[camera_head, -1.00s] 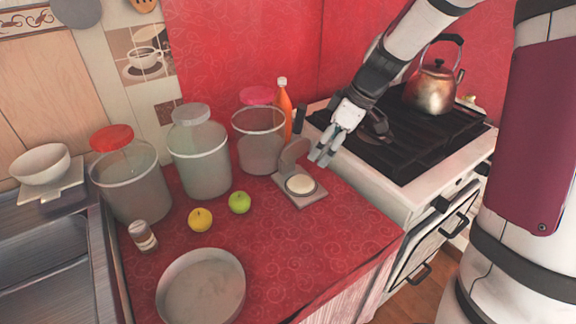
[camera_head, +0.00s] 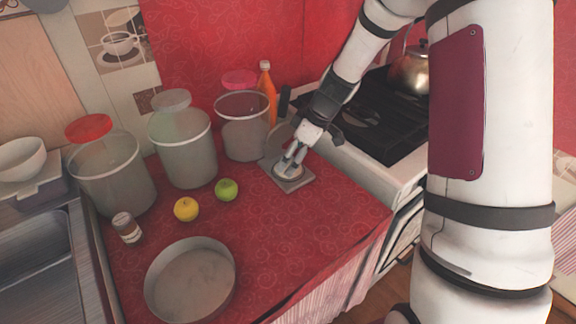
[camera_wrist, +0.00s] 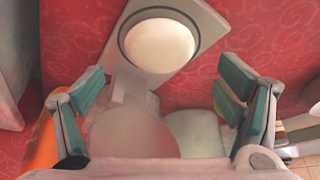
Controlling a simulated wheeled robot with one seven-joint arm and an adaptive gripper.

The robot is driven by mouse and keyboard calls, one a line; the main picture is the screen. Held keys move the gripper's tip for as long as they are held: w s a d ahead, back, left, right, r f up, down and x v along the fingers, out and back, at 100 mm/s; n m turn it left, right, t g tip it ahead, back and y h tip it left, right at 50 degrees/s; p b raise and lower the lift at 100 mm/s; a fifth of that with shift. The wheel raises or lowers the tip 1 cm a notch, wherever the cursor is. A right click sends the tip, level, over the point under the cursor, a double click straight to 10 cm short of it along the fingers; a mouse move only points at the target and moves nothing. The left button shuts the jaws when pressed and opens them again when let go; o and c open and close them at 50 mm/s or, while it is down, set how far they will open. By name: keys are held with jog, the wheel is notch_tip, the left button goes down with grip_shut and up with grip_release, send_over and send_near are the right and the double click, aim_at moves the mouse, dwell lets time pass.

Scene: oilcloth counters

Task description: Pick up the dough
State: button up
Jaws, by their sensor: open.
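The dough (camera_wrist: 160,45) is a pale round disc lying in the round recess of a grey press (camera_wrist: 205,20). The press also shows in the head view (camera_head: 298,184), with its lid tilted up at the back. My gripper (camera_head: 284,171) is over the press, pointing down, and its fingers partly hide the dough in the head view. In the wrist view my gripper (camera_wrist: 160,82) is open and empty, its green-padded fingers wide apart. The dough lies ahead of the fingertips, near the top of that view. I see no contact with it.
Several clear jars (camera_head: 182,150) and an orange bottle (camera_head: 267,84) stand behind and left of the press. A green apple (camera_head: 227,190), a yellow fruit (camera_head: 186,209) and a round pan (camera_head: 190,280) are left. The stove (camera_head: 350,125) is right. The front right counter is clear.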

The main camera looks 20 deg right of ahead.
aim_at(288, 166)
jog(key=x, duration=0.3)
jog(key=shift+w+f, duration=0.1)
jog(key=shift+w, duration=0.05)
jog(key=c, duration=1.4)
jog(key=shift+c, duration=0.2)
jog(key=shift+r, duration=0.65)
jog(key=shift+s+d+r, duration=0.1)
jog(key=shift+s+r, duration=0.1)
jog(key=shift+s, duration=0.1)
jog(key=s+d, duration=0.1)
jog(key=s, duration=0.4)
jog(key=s+d+b, duration=0.1)
jog(key=s+d, duration=0.1)
jog(key=s, duration=0.4)
jog(key=s+d, duration=0.2)
jog(key=s, duration=0.3)
jog(key=shift+s+d, duration=0.1)
jog(key=shift+s, duration=0.2)
